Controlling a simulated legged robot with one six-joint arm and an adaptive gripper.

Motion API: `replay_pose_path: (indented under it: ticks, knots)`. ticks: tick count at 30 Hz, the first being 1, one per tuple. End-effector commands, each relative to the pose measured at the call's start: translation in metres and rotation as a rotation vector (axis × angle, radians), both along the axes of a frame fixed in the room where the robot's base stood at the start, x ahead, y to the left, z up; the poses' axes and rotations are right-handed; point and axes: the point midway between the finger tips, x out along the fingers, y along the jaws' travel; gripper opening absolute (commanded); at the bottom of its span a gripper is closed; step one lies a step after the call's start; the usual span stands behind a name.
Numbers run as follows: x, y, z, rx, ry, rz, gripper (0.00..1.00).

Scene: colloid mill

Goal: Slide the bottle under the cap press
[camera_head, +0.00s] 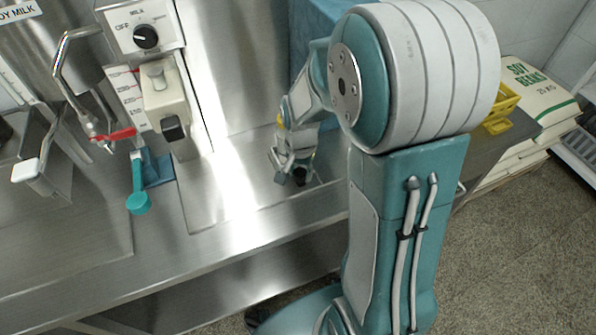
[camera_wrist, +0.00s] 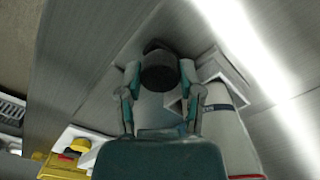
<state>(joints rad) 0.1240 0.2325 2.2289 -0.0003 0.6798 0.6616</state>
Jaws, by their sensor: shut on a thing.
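My gripper (camera_head: 291,172) is low over the steel worktop, right of the bright reflection in the head view. In the wrist view my gripper (camera_wrist: 160,74) has its two fingers closed around a dark, round-topped thing (camera_wrist: 159,70), which I take to be the bottle's cap end. Only this dark end (camera_head: 301,175) shows in the head view; the bottle's body is hidden. I cannot surely pick out the cap press; my arm covers much of the area behind the gripper. A white cylinder with a blue band (camera_wrist: 226,132) stands right of the fingers in the wrist view.
A milk panel with a black knob (camera_head: 146,37) is on the machine at left. A teal scoop (camera_head: 138,202) and a red-handled tap (camera_head: 112,135) are near it. A yellow crate (camera_head: 503,105) and soy bean sacks (camera_head: 535,88) stand right. Worktop left of my gripper is clear.

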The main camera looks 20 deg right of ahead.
Motion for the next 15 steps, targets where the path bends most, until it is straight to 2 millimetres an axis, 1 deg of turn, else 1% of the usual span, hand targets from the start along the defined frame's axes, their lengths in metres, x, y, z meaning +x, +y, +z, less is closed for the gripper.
replay_pose_path:
  ticks: [1,2,3,4,15]
  knots:
    - [0.0004,0.0004,-0.0005,0.001,-0.001,0.000,0.00]
    - [0.0004,0.0004,-0.0005,0.001,-0.001,0.000,0.52]
    - [0.0003,0.0004,-0.0005,0.001,-0.001,0.000,0.70]
    - [0.0002,0.0005,-0.0005,0.001,-0.001,0.000,0.82]
    - [0.0001,0.0004,0.0001,0.000,0.000,0.000,0.82]
